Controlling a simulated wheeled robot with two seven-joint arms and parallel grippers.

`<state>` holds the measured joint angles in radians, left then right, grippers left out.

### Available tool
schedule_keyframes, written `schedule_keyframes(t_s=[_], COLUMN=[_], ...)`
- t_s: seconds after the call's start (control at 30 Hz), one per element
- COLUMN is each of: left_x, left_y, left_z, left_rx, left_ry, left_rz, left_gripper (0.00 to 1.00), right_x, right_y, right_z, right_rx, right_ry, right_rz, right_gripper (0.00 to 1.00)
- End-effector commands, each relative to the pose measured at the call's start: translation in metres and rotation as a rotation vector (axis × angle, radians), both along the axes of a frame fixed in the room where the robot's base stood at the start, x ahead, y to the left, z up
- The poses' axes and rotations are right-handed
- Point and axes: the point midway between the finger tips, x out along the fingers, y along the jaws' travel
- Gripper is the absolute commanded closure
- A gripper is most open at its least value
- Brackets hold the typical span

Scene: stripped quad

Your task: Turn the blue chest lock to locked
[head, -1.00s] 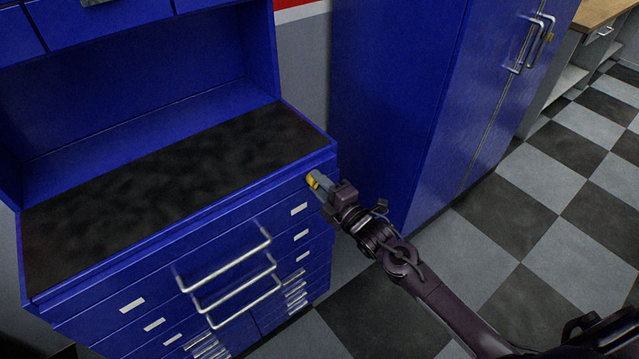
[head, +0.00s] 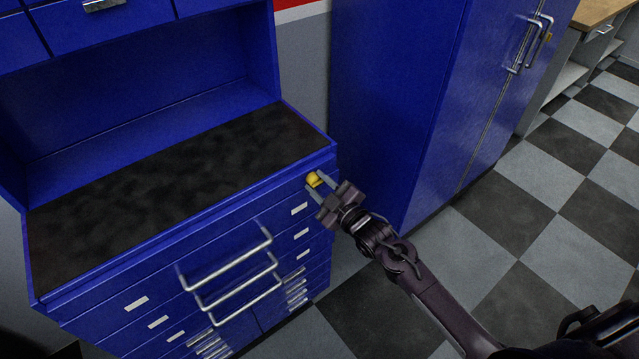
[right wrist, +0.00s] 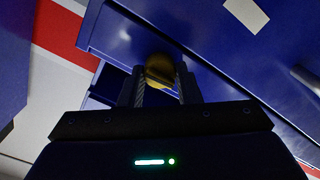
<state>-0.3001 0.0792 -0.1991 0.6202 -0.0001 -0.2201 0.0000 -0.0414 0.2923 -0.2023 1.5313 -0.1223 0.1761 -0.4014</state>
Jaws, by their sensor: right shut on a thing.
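The blue chest (head: 160,250) stands at the left of the head view, with a dark top and drawers with silver handles. Its yellow lock (head: 313,179) sits near the upper right corner of the front. My right gripper (head: 317,186) is at the lock, with one finger on each side of it, shut on it. In the right wrist view the lock (right wrist: 160,70) shows as a round yellow piece between the two fingers (right wrist: 160,88). The fingers partly hide the lock, and I cannot tell its setting. My left gripper is not in view.
A tall blue cabinet (head: 400,90) stands close to the right of the chest. The checkered floor (head: 510,230) is open to the right. A bench with a wooden top (head: 598,14) is at the far right.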

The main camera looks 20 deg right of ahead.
Motion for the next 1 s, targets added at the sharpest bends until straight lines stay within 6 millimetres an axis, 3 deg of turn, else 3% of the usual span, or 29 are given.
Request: schedule_keyframes(t_s=[0.73,0.77,0.9,1.0], left_x=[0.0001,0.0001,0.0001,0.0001], left_y=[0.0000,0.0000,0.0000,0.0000], left_z=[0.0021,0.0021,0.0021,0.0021], left_rx=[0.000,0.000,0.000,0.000], left_ry=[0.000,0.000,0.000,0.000], left_rz=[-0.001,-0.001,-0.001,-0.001], left_gripper=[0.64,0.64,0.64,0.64], right_x=[-0.0006,-0.0006,-0.0005,-0.0004], right_y=[-0.0007,-0.0007,-0.0005,-0.0005], right_z=[-0.0026,-0.0026,-0.0020,-0.0014], right_rx=[0.080,0.079,0.079,0.079], right_ry=[0.035,0.034,0.033,0.032], right_rz=[-0.001,-0.001,-0.001,-0.001], right_gripper=[0.93,0.67,0.49,0.48])
